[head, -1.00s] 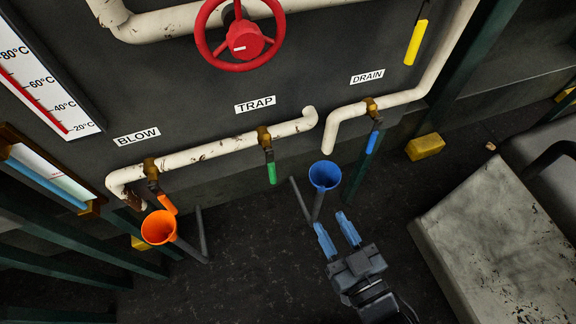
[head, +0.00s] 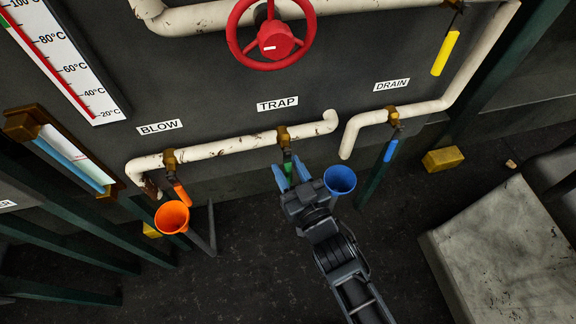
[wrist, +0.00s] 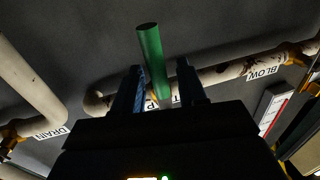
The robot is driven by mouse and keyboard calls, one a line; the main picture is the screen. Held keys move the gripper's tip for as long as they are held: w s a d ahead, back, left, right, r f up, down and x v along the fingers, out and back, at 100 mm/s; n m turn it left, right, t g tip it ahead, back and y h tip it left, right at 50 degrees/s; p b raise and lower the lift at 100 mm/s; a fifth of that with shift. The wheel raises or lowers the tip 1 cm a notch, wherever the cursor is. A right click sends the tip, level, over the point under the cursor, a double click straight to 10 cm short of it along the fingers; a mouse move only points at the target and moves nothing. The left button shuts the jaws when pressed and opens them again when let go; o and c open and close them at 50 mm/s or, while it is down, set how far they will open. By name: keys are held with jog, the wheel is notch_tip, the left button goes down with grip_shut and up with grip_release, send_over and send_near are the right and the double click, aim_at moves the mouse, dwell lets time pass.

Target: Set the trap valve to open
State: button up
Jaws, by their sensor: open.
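The trap valve has a brass body (head: 283,136) on the white pipe under the TRAP label (head: 277,104). Its green handle (head: 288,166) hangs down from the body, across the pipe's run, with its lower part partly hidden by my gripper. My gripper (head: 291,172) is open, its two blue fingers on either side of the green handle in the head view. In the wrist view the green handle (wrist: 151,52) shows in the gap between the open fingers (wrist: 159,72). I cannot tell whether either finger touches it.
The orange blow handle (head: 182,194) hangs left above an orange funnel (head: 172,217). A blue funnel (head: 340,180) is close to the right of my gripper. The blue drain handle (head: 390,150) hangs farther right. A red wheel (head: 271,38) is above. A pale block (head: 505,245) stands at right.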

jog(key=shift+w+a, duration=0.15)
jog(key=shift+w, duration=0.1)
jog(key=shift+c, duration=0.5)
grip_shut()
